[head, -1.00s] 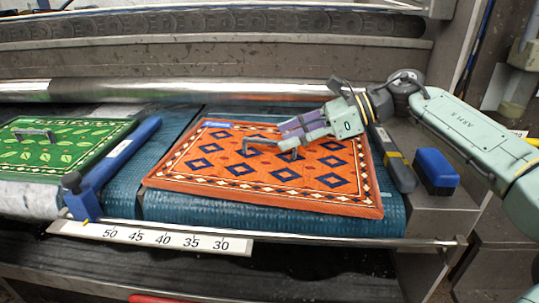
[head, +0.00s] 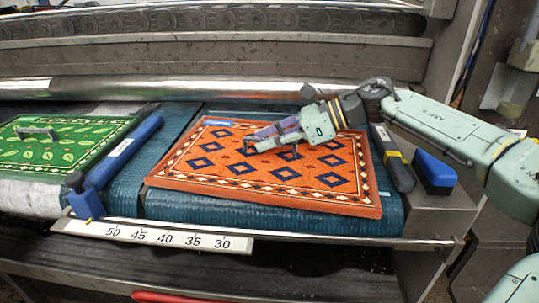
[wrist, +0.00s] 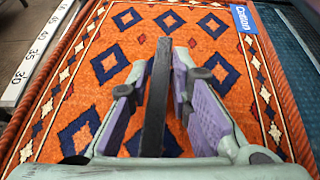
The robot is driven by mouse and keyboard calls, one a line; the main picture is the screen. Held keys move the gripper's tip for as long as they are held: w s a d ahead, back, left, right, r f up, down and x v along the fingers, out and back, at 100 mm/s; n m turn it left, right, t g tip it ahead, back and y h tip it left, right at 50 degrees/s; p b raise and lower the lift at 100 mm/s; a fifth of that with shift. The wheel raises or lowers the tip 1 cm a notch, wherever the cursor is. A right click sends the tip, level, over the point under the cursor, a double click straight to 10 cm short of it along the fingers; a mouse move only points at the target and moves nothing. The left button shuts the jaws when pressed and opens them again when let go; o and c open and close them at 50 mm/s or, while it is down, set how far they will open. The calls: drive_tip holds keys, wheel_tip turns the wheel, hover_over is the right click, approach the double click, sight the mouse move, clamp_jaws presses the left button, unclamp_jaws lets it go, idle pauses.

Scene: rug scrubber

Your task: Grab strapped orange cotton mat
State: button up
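The orange mat (head: 185,168), with dark blue diamonds and a patterned border, lies flat on the blue belt. A dark raised strap handle (head: 295,153) stands at its middle. My gripper (head: 258,138) is over the mat's middle at this handle. In the wrist view the dark strap (wrist: 156,95) runs between the two purple-padded fingers of my gripper (wrist: 160,68). Thin gaps show on both sides of the strap, so the fingers straddle it and look open. The fingers partly hide the handle in the head view. The orange mat (wrist: 110,60) fills most of the wrist view.
A green leaf-patterned mat (head: 75,150) with its own handle lies at the left, beyond a blue bar (head: 120,155). A metal rail and number scale (head: 150,235) run along the front. A blue-and-black brush (head: 435,172) sits at the right.

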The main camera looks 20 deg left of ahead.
clamp_jaws()
drive_tip(key=shift+r, duration=0.15)
idle(0.4)
